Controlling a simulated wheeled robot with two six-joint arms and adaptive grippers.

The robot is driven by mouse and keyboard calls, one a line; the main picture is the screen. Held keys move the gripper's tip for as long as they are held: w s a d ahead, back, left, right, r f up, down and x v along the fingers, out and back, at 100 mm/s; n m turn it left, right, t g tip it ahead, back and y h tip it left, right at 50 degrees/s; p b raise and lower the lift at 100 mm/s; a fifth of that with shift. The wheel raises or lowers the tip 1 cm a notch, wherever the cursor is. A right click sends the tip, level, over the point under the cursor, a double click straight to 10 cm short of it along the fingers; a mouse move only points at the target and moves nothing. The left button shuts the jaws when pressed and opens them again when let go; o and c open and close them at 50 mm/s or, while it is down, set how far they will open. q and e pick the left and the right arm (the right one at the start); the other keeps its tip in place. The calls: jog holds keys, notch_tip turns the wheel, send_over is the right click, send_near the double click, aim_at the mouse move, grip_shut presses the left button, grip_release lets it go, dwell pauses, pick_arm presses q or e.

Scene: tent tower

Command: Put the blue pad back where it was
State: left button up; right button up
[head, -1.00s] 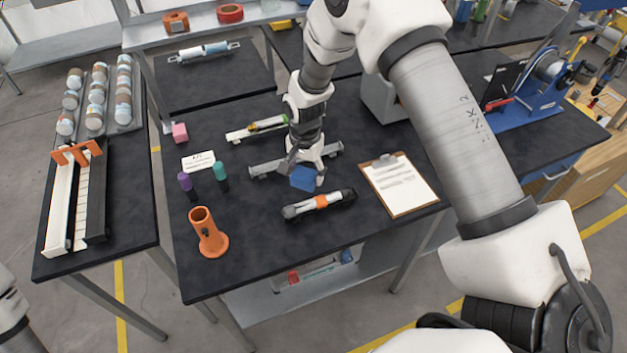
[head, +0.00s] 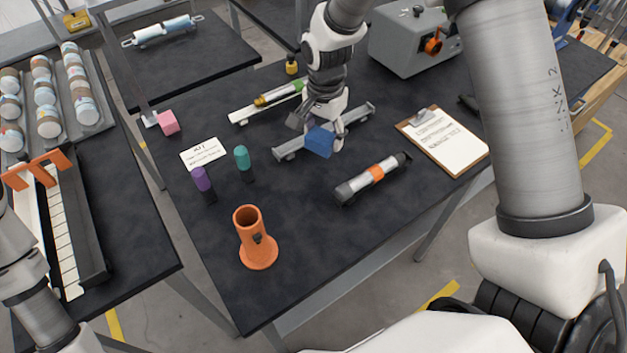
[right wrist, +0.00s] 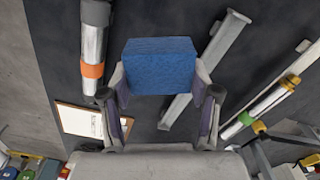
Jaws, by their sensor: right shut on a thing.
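The blue pad (head: 320,141) is a small blue block held between the fingers of my right gripper (head: 318,128), above the black table near a grey rail. In the right wrist view the blue pad (right wrist: 159,66) sits between both fingertips of the right gripper (right wrist: 160,95), which is shut on it. A pink block (head: 168,123) lies at the table's left edge, beside a white card (head: 203,153). My left arm shows at the lower left edge; its gripper's fingers are not in view.
The grey rail (head: 290,150) lies under the right gripper. A silver and black cylinder with an orange band (head: 376,173), a clipboard (head: 455,143), an orange holder (head: 255,245), a purple-capped marker (head: 202,181) and a teal-capped one (head: 242,160) stand or lie around. The front middle is clear.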

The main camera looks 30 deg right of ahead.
aim_at(321, 171)
jog(key=shift+w+f, duration=0.2)
notch_tip(321, 171, down, 9)
jog(key=shift+a+f+p, duration=0.1)
jog(key=shift+f+p, duration=0.1)
jog(key=shift+p, duration=0.9)
jog(key=shift+f, duration=0.3)
pick_arm(q)
jog(key=shift+r, duration=0.6)
pick_arm(e)
jog(key=o, duration=1)
jog(key=shift+r, duration=0.3)
notch_tip(321, 171, up, 11)
jog(key=b, duration=0.2)
jog(key=shift+f+b, duration=0.15)
jog(key=shift+b, duration=0.25)
pick_arm(q)
jog(key=shift+f, duration=1.3)
pick_arm(e)
jog(key=shift+r, duration=0.55)
